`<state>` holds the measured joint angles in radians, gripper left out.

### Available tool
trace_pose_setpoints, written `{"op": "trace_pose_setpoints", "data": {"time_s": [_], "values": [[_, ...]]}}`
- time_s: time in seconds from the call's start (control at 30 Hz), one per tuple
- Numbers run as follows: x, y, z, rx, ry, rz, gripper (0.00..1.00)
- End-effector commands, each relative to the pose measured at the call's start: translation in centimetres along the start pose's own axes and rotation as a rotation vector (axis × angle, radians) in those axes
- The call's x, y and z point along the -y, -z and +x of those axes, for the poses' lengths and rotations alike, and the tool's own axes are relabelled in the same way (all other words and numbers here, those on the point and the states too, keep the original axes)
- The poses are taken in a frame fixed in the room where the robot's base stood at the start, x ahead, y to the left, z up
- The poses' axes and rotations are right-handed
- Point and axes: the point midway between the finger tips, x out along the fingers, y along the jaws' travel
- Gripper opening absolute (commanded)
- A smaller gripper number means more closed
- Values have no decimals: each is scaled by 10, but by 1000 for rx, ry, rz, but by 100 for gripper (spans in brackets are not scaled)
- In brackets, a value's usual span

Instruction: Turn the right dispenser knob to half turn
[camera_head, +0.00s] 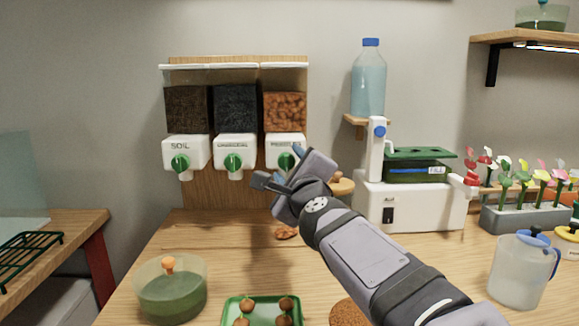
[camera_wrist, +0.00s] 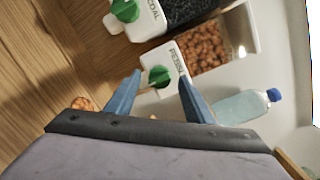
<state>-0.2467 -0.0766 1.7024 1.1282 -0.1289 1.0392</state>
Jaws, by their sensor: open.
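The right dispenser, filled with orange-brown pebbles (camera_head: 285,112), hangs at the right end of a row of three. Its green knob (camera_head: 287,161) sits on the white front, partly behind my gripper (camera_head: 277,168) in the head view. In the wrist view the right knob (camera_wrist: 159,77) lies ahead, between and beyond the two blue fingertips of my gripper (camera_wrist: 161,78). The fingers are open and apart, with nothing held. I cannot tell whether they touch the knob. The middle knob (camera_head: 233,162) and the left knob (camera_head: 180,164) are both in the head view.
A water bottle (camera_head: 368,82) stands on a small shelf right of the dispensers. A white machine (camera_head: 410,203) stands below it. A lidded green bowl (camera_head: 171,291), a green tray (camera_head: 235,301) and a clear jug (camera_head: 520,272) are on the table. Brown pebbles (camera_head: 286,232) lie below the right dispenser.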

Motion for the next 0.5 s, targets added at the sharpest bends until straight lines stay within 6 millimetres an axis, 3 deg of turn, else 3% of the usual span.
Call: {"op": "trace_pose_setpoints", "data": {"time_s": [0.23, 0.43, 0.5], "values": [[1, -1, -19, 2, 1, 0, 48], [2, -2, -50, 3, 2, 1, 48], [15, -10, -50, 0, 1, 1, 48]]}}
